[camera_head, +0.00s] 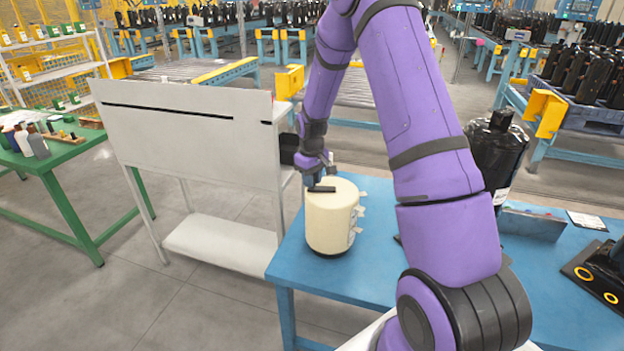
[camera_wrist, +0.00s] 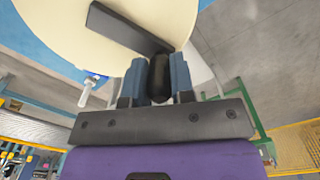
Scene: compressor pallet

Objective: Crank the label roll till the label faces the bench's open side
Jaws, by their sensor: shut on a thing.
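The label roll (camera_head: 330,222) is a cream cylinder standing upright on the blue bench (camera_head: 375,262), near its left end. White label pieces stick out on its right side in the head view. A black crank arm (camera_head: 321,189) lies across its top. In the wrist view the roll's top (camera_wrist: 85,30) fills the upper left, and the crank arm (camera_wrist: 128,30) runs to a dark upright handle (camera_wrist: 160,80). My gripper (camera_wrist: 160,82) is shut on that handle, with a blue-grey finger on each side. In the head view my gripper (camera_head: 318,176) is over the roll's far edge, partly hidden.
A white panelled stand (camera_head: 190,135) is close on the left of the bench. A black compressor (camera_head: 497,150) and a grey plate (camera_head: 532,224) are on the bench to the right, behind my arm. A green table (camera_head: 50,160) with bottles is at far left.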

